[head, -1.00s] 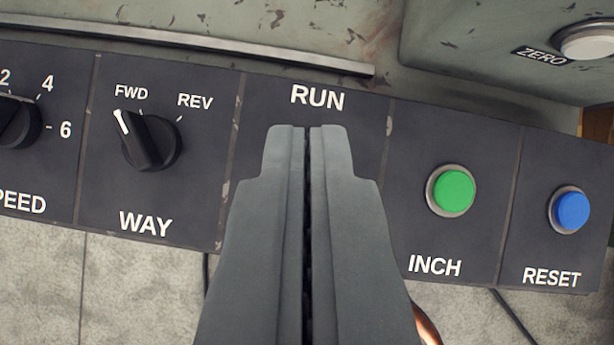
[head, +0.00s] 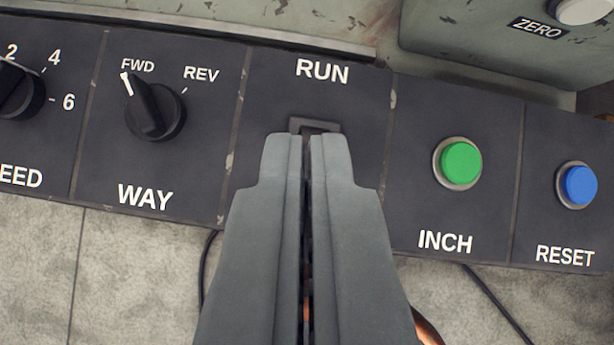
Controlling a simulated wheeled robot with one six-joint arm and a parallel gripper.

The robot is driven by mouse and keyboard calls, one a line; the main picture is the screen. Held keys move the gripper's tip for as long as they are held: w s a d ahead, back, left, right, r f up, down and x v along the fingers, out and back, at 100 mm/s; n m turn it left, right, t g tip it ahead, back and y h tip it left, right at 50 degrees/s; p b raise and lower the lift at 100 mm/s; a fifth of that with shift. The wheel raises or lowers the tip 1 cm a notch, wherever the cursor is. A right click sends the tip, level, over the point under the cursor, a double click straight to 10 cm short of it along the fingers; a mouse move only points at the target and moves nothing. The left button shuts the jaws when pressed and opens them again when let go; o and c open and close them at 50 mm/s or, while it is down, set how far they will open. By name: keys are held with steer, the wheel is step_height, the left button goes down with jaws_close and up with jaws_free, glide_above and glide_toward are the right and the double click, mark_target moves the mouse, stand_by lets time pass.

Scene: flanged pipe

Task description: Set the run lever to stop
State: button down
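The dark RUN panel section (head: 270,90) is in the middle of the head view, with its white RUN label (head: 322,70) at the top. Just below the label, the top edge of a dark fitting (head: 316,125) shows above my fingertips. The rest of that fitting, and any lever on it, is hidden behind my gripper. My gripper (head: 307,140) points at this section with its two grey fingers almost together, only a thin gap between them. I see nothing held between them. I cannot tell whether the fingertips touch the fitting.
Left of RUN are the WAY knob (head: 155,110), pointing at FWD, and the SPEED knob (head: 18,92). To the right are the green INCH button (head: 461,160) and the blue RESET button (head: 579,185). A metal rail (head: 230,33) runs above the panel. Cables hang below.

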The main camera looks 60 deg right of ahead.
steer(key=shift+s+f, duration=0.15)
steer(key=shift+f, duration=0.2)
steer(key=w+r, duration=0.3)
steer(key=s+f+v, duration=0.1)
steer(key=v, duration=0.8)
steer(key=shift+s+a, duration=0.15)
steer(key=shift+s, duration=0.1)
steer(key=shift+s, duration=0.1)
steer(key=s+d+r+t+y, duration=0.1)
steer(key=s+d+r+t, duration=0.1)
steer(key=s, duration=0.4)
steer(key=s+d+r+n+t, duration=0.1)
steer(key=s+d+r+t, duration=0.1)
steer(key=s+r+t, duration=0.3)
steer(key=shift+s+d+r+n+t+y, duration=0.2)
steer(key=shift+s+r+n+t+y, duration=0.3)
steer(key=shift+t, duration=0.7)
steer(key=shift+s+f, duration=0.1)
steer(key=shift+f, duration=0.15)
stand_by(0.8)
